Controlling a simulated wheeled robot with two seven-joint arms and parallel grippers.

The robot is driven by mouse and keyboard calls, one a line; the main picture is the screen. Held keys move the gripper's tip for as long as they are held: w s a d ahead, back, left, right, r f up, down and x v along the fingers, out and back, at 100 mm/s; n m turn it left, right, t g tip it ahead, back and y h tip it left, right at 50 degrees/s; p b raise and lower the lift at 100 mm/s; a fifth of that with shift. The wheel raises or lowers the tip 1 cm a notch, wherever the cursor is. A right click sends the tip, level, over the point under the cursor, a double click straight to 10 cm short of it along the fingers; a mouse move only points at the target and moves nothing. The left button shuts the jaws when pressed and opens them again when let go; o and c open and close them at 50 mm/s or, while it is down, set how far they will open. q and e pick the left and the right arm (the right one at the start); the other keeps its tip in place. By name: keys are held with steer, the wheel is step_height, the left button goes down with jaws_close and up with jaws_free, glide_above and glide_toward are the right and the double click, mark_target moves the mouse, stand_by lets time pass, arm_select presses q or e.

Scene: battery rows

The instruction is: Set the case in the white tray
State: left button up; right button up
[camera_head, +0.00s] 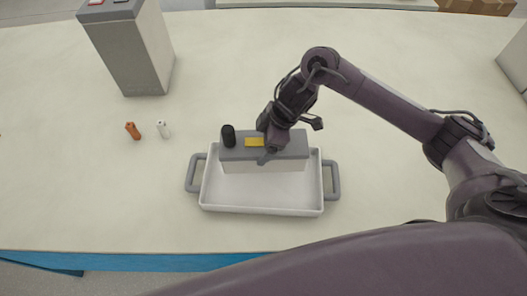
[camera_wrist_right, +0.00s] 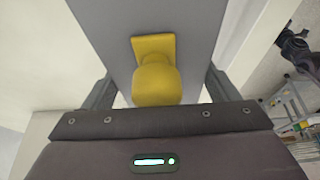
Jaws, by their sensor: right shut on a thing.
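The case (camera_head: 265,163) is a box with a grey top and a pale lower body. A black post stands at the left of its top, and a yellow patch (camera_head: 254,142) sits near the middle. The white tray (camera_head: 262,205) has grey handles at both ends. The case is over the tray's rear part and hides the back rim; I cannot tell whether it touches the floor. My right gripper (camera_head: 270,148) is shut on the case from above. In the right wrist view its fingers flank the grey top (camera_wrist_right: 190,25), with a yellow knob (camera_wrist_right: 157,82) between them. My left gripper is not in view.
An orange cell (camera_head: 132,130) and a white cell (camera_head: 163,129) stand on the pale table (camera_head: 80,190), left of the tray. A tall grey box (camera_head: 130,55) stands behind them. The table's blue front edge (camera_head: 130,262) runs below. Table around the tray's left is clear.

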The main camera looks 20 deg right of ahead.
steer(key=shift+f, duration=2.4)
steer(key=o, duration=1.2)
steer(key=shift+f, duration=0.15)
steer(key=v, duration=1.1)
steer(key=shift+d+r, duration=0.1)
steer(key=shift+r, duration=0.2)
steer(key=shift+s+d+r, duration=0.1)
steer(key=shift+r, duration=0.2)
